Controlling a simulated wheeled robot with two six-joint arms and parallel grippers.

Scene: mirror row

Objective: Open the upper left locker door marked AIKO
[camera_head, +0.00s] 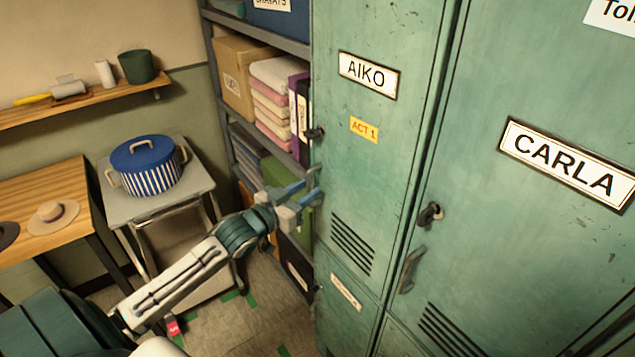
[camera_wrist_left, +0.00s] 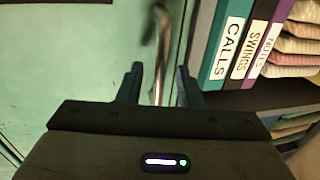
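The green AIKO locker door (camera_head: 375,180) is at the upper left of the lockers in the head view and looks shut. It bears the AIKO name plate (camera_head: 368,75), with a dark lock (camera_head: 315,133) at its left edge. My left gripper (camera_head: 312,186) is at that edge, below the lock. In the left wrist view my left gripper (camera_wrist_left: 159,85) is open, its two dark fingers apart. A metal bar handle (camera_wrist_left: 161,50) on the green door (camera_wrist_left: 80,65) shows between the fingers, with a gap on each side. My right gripper is not in view.
The CARLA locker door (camera_head: 520,200) is to the right, with its handle (camera_head: 410,270). A shelf rack with a cardboard box (camera_head: 240,80) and binders (camera_wrist_left: 228,45) stands close left of the lockers. A side table with a blue pot (camera_head: 149,168) is farther left.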

